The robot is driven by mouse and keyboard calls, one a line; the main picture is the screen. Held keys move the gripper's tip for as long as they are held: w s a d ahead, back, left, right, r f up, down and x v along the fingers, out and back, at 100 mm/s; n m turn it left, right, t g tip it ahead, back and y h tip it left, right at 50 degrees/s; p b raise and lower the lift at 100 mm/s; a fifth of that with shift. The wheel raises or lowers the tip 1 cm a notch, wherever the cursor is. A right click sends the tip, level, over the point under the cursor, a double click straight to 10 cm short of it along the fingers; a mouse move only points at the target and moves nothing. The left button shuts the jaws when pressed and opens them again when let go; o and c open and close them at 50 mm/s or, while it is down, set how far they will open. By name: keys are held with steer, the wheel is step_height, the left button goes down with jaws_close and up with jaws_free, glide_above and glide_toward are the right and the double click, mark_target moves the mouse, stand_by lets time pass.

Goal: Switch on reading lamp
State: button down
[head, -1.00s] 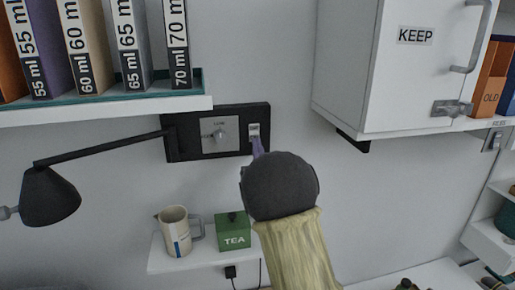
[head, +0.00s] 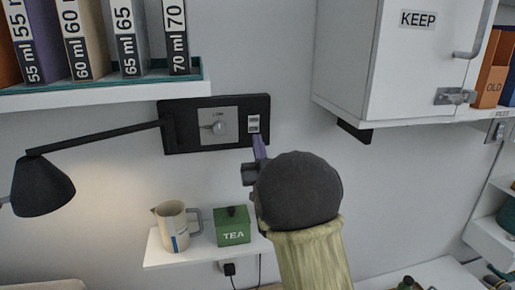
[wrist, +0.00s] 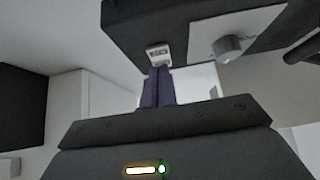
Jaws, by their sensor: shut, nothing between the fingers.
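The black reading lamp (head: 42,187) hangs at the left on a long black arm. A warm glow shows on the wall below its shade. The arm joins a black wall panel (head: 185,146) with a grey plate and round knob (head: 219,127). A small white rocker switch (head: 253,124) sits at the panel's right end. It also shows in the wrist view (wrist: 158,54). My gripper (head: 260,146) is shut and empty, with purple fingers. Its fingertips (wrist: 158,72) are just below the switch; I cannot tell whether they touch it.
A shelf with labelled binders (head: 128,40) is above the panel. A white KEEP cabinet (head: 405,65) is at the upper right. A small shelf below holds a cream jug (head: 173,228) and a green TEA box (head: 232,227). Bare wall lies between panel and cabinet.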

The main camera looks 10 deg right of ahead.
steer(key=w+f+b+v, duration=0.1)
steer(key=b+v, duration=0.4)
steer(key=v, duration=0.6)
steer(key=shift+d+f, duration=0.1)
